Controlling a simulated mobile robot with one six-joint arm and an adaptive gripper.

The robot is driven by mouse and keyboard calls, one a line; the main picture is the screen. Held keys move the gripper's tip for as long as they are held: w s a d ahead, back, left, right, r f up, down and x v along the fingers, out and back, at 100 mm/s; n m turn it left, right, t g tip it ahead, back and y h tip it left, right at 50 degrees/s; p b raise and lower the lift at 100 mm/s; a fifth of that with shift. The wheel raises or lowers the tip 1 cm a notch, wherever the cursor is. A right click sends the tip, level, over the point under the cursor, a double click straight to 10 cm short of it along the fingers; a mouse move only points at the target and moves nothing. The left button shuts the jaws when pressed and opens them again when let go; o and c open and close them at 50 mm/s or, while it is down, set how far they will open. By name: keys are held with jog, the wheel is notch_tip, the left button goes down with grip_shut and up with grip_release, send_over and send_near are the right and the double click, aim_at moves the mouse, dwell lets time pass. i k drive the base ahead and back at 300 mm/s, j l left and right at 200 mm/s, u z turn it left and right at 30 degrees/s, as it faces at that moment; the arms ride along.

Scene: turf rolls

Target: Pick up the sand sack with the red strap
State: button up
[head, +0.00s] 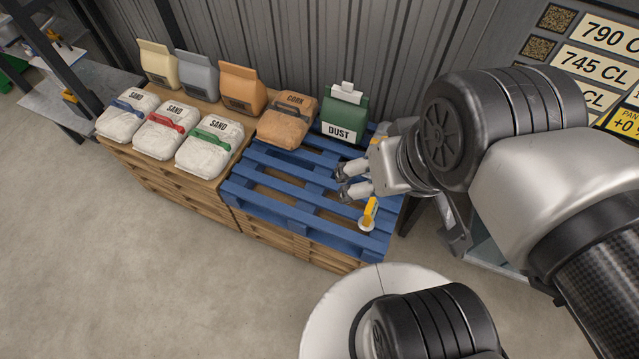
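The sand sack with the red strap (165,136) is a white, speckled sack lying on the wooden pallet stack at the left. It lies between a sand sack with a blue strap (127,115) and a sand sack with a green strap (208,147). Its top and front face are in clear view. My gripper (343,182) is above the blue pallet (290,196), well to the right of the red-strapped sack. Its two fingers are apart, with nothing visible between them.
Upright cream, grey and orange bags (241,89) stand behind the sand sacks. A brown cork sack (287,120) and a green dust bag (343,112) stand at the back of the blue pallet. A yellow-handled tool (370,212) sits at its right. Corrugated wall rises behind; open floor lies in front.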

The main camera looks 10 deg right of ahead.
aim_at(165, 130)
jog(key=i+j+u, duration=0.25)
jog(key=i+j, duration=0.95)
jog(key=j, duration=0.45)
jog(key=i+j+u, duration=0.25)
jog(key=i+j, duration=1.1)
